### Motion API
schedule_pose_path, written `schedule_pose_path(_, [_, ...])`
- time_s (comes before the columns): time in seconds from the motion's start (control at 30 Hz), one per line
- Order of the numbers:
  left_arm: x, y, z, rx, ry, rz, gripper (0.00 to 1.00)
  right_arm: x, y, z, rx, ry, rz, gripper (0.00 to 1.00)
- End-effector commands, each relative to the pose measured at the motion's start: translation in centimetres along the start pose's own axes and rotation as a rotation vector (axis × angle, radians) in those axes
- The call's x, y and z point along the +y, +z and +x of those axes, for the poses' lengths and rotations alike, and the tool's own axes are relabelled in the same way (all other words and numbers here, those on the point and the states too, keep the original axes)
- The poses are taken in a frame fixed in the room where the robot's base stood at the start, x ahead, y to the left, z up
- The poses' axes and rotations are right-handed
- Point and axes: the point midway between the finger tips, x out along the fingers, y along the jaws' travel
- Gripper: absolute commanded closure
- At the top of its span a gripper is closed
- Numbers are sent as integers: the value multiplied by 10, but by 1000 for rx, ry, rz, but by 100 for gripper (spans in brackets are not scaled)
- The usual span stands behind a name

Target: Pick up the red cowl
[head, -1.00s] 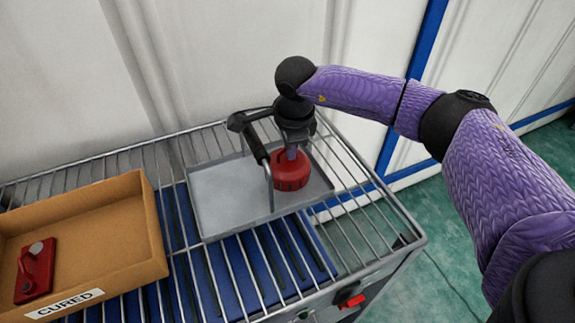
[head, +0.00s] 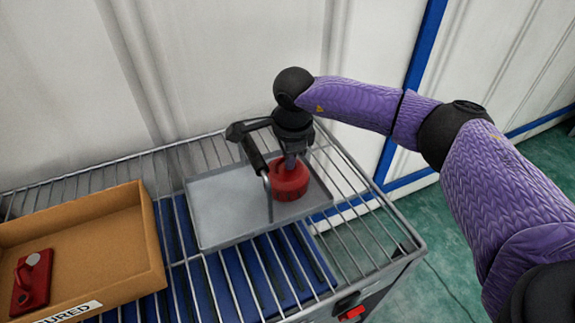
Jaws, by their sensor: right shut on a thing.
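The red cowl (head: 289,182) is a round red part at the right side of a grey metal tray (head: 226,215). My right gripper (head: 289,164) comes down on it from above and is shut on its top. Part of the cowl's top is hidden by the gripper. I cannot tell whether the cowl touches the tray or is slightly above it. My left gripper is not in view.
The tray lies on a wire rack (head: 345,240). A cardboard box (head: 158,235) with a partly visible label stands at the left and holds a red part (head: 32,283) with a grey knob. A pale wall stands behind.

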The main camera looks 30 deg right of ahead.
Motion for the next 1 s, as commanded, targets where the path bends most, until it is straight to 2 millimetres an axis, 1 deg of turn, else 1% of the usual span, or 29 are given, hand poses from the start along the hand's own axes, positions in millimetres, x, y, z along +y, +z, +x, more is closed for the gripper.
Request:
schedule_pose_path(0.07, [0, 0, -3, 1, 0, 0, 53, -2, 0, -8, -1, -3, 0, 100])
schedule_pose_path(0.17, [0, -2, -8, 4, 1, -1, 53, -5, 0, -27, -2, -5, 0, 100])
schedule_pose_path(0.4, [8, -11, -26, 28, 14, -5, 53, -17, 0, -102, -2, -7, 1, 100])
schedule_pose_path(0.5, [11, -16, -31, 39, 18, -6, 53, -21, 0, -128, -1, -6, 0, 100])
schedule_pose_path(0.6, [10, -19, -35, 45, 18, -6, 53, -24, 0, -149, -1, -4, 1, 100])
schedule_pose_path(0.7, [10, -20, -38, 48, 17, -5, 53, -26, 0, -164, 0, -3, 0, 100])
schedule_pose_path(0.8, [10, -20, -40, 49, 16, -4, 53, -28, 0, -174, 1, -2, 0, 100])
schedule_pose_path(1.0, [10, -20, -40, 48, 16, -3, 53, -28, 0, -177, 1, 1, 4, 100])
